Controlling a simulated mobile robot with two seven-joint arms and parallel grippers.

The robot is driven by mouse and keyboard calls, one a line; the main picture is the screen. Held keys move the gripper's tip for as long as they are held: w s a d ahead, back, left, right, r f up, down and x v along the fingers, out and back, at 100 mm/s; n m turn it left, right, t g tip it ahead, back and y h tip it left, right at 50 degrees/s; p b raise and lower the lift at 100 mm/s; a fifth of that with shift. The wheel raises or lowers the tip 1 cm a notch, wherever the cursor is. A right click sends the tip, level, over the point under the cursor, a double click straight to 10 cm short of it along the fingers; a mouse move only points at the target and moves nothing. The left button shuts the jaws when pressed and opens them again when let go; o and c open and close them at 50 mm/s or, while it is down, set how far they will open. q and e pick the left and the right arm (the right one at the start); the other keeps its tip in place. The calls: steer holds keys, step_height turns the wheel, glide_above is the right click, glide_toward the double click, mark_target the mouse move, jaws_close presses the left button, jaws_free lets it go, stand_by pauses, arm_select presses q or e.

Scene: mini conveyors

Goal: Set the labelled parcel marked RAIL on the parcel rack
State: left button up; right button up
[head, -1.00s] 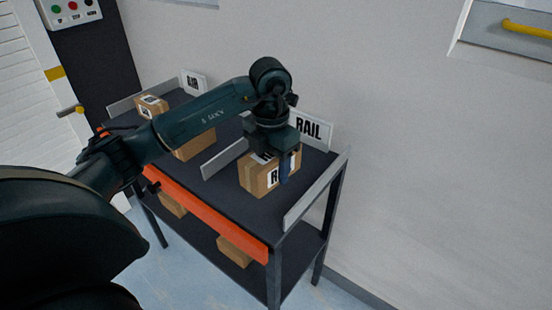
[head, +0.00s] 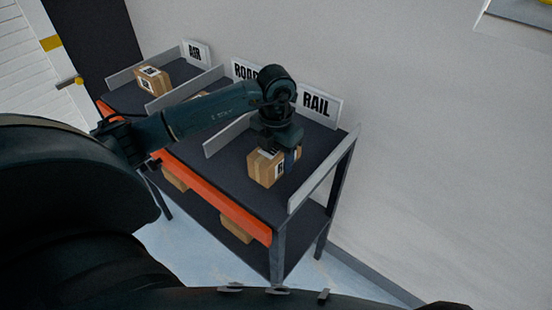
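The parcel rack is a dark two-level table (head: 232,180) with an orange front edge and grey dividers. The parcel marked RAIL (head: 262,171) is a brown box with white labels; the front one is partly covered. It is in the bay in front of the RAIL sign (head: 318,105), between two dividers, and appears to be on or just above the top surface. My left gripper (head: 284,157) points down over it, one blue finger close against its right side. The other finger is hidden, but the gripper looks shut on the parcel. My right gripper is not in view.
Another parcel (head: 152,80) stands in the bay by the AIR sign (head: 195,53). One more is partly hidden behind my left arm in the ROAD bay (head: 243,70). Brown boxes (head: 237,226) lie on the lower shelf. A right-hand divider (head: 322,172) edges the RAIL bay.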

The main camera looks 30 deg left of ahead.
arm_select(q)
steer(key=shift+f, duration=0.7)
steer(key=shift+f, duration=0.1)
steer(key=o, duration=1.2)
steer(key=shift+r, duration=0.35)
step_height(320, 180, up, 12)
steer(key=shift+f, duration=0.2)
